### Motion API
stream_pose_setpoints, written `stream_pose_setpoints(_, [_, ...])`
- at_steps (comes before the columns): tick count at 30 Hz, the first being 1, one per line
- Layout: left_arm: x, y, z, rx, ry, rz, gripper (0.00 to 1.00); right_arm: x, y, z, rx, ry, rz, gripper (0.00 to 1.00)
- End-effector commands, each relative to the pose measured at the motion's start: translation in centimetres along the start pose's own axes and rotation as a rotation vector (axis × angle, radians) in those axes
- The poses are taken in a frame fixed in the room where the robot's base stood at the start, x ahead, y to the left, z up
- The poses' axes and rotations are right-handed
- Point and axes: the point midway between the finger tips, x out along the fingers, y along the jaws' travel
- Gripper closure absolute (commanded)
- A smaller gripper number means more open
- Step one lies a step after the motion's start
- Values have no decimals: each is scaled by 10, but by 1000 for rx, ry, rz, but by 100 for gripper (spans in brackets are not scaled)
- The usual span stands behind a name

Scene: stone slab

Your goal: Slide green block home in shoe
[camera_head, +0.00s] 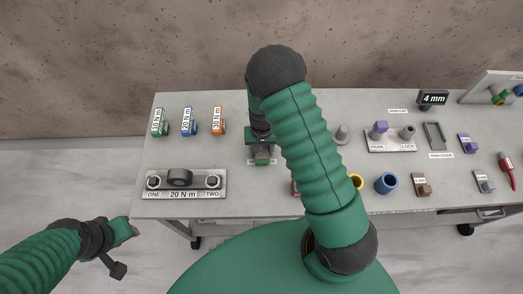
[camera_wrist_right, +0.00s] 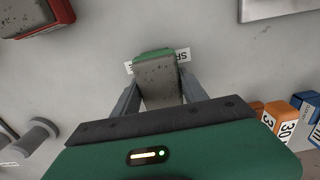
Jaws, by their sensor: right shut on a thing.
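My right gripper (camera_head: 262,146) points down at the slab, mostly covered from above by my own arm. In the right wrist view its two grey fingers (camera_wrist_right: 160,92) are shut on a grey, speckled block with a green far end (camera_wrist_right: 158,75). The block covers part of a white label reading "SP…" on the slab. I cannot tell a separate shoe from the held piece, or whether it touches the slab. A green patch of it shows in the head view (camera_head: 263,156). My left gripper (camera_head: 125,247) hangs off the slab's left front; its fingers are unclear.
Green, blue and orange (camera_head: 218,121) torque blocks stand at the back left. A metal plate (camera_head: 153,191) marked 20 N m lies at the front left. To the right are a grey post (camera_head: 342,134), a blue cup (camera_head: 386,183) and an empty tray (camera_head: 436,135).

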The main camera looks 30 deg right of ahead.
Motion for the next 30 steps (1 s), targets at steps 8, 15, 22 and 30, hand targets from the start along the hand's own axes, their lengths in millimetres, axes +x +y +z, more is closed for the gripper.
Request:
stream_pose_setpoints(8, [2,0,0,-1,0,0,64,1,4,-7,0,1,-1,100])
stream_pose_setpoints(15, [4,0,1,0,0,0,64,2,6,-13,1,1,-1,100])
stream_pose_setpoints(22, [5,0,1,0,0,0,64,2,10,-18,2,3,2,100])
stream_pose_setpoints(30, [5,0,1,0,0,0,64,2,11,-19,3,4,2,100])
